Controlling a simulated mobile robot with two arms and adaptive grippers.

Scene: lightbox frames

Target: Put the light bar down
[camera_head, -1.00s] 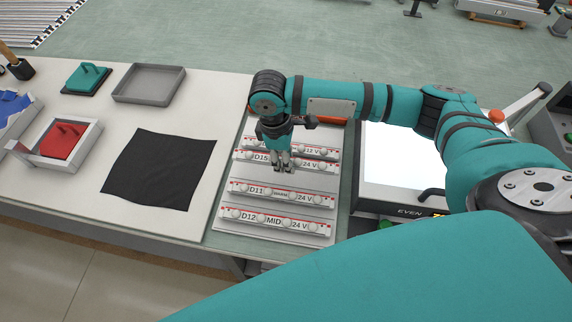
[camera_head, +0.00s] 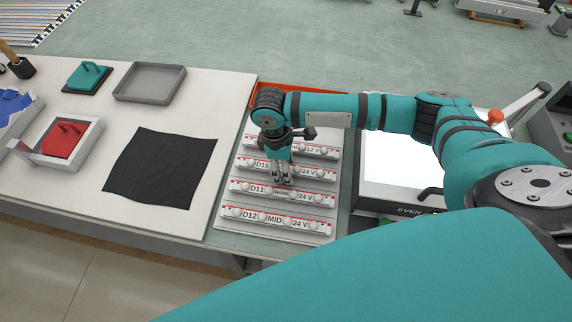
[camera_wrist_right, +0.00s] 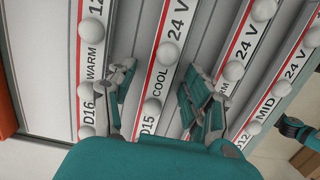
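Several white light bars with red-edged labels lie in parallel rows on a pale rack (camera_head: 228,206). The D15 COOL 24 V bar (camera_head: 312,172) is second from the back. My right gripper (camera_head: 283,182) is low over the rack, in front of this bar's middle and near the D11 bar (camera_head: 310,196). In the right wrist view, the fingers (camera_wrist_right: 158,88) are spread apart, with the D15 bar (camera_wrist_right: 164,52) running between them and a gap on each side. The gripper is open. The fingers hide part of the D15 bar. My left gripper is not in the head view.
The D12 bar (camera_head: 268,218) lies in front and the D16 bar (camera_wrist_right: 91,60) behind. A black cloth (camera_head: 160,168), grey tray (camera_head: 150,83) and red block in a white box (camera_head: 66,139) are on the left table. A lit panel (camera_head: 398,160) stands right.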

